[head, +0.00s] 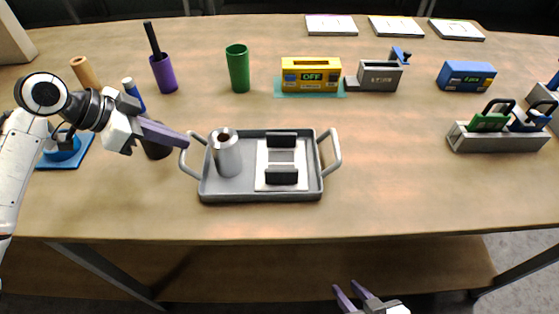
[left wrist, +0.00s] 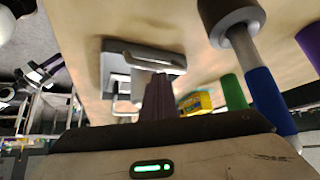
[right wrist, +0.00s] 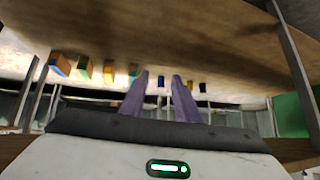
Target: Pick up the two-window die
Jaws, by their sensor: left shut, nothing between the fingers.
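I cannot tell for sure which piece is the two-window die. A green piece with a black loop handle (head: 489,121) and a blue piece with a black loop handle (head: 530,120) stand in a grey holder (head: 500,143) at the right; their windows are too small to make out. My left gripper (head: 186,138) is shut and empty, just left of the grey tray; its closed fingers show in the left wrist view (left wrist: 160,98). My right gripper (head: 354,290) is open and empty, in front of the table's front edge and far from the holder; its spread fingers show in the right wrist view (right wrist: 160,78).
The grey two-handled tray (head: 262,196) holds a metal cylinder (head: 228,158) and a white plate with black blocks. A yellow OFF box (head: 311,74), grey fixture (head: 380,77) and blue box (head: 466,76) stand behind. White panels (head: 396,27) lie at the back. The front right table is clear.

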